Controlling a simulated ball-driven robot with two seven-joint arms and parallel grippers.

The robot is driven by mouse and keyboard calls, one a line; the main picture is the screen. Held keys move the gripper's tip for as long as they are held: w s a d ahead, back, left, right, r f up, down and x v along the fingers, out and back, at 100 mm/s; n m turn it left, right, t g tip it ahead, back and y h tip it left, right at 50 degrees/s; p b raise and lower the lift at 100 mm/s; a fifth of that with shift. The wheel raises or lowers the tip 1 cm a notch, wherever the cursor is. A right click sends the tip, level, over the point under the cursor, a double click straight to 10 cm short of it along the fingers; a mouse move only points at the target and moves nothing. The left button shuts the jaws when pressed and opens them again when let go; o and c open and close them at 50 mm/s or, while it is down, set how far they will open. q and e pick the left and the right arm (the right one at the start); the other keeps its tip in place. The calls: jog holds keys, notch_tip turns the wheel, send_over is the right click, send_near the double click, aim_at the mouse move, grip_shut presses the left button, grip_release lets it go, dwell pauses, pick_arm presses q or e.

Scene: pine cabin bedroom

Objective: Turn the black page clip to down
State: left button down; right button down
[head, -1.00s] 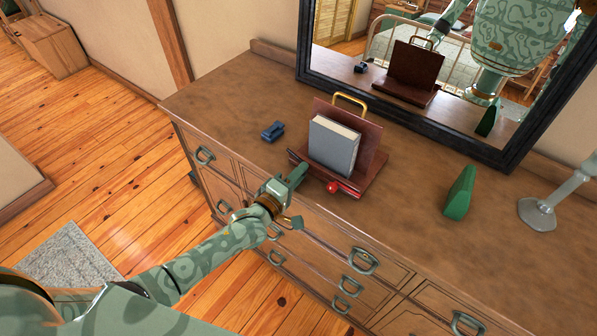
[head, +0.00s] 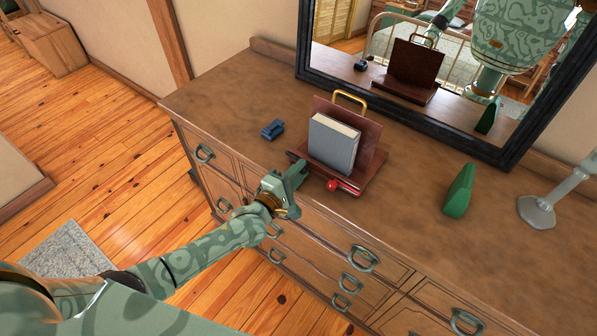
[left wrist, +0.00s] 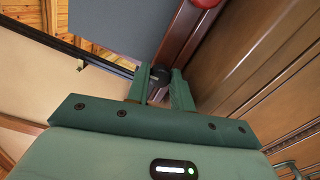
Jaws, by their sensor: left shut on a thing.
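A dark red book stand (head: 366,150) with a brass handle holds a grey book (head: 334,144) upright on the dresser. The black page clip (left wrist: 158,74) shows in the left wrist view at the stand's front ledge, between my finger tips. In the head view my left gripper hides most of it, so its exact angle is hard to tell. My left gripper (head: 296,174) is at the left front of the stand, shut on the black clip; it also shows in the left wrist view (left wrist: 161,80).
A red-knobbed clip (head: 334,185) sits on the ledge right of my gripper. A small dark blue object (head: 272,129) lies left of the stand. A green wedge (head: 459,192) and a glass-like stand base (head: 537,211) are to the right. A mirror (head: 430,110) stands behind.

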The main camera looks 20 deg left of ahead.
pick_arm(q)
jog(key=c, duration=1.2)
grip_release()
jog(key=shift+f, duration=0.1)
jog(key=shift+s+f, duration=0.15)
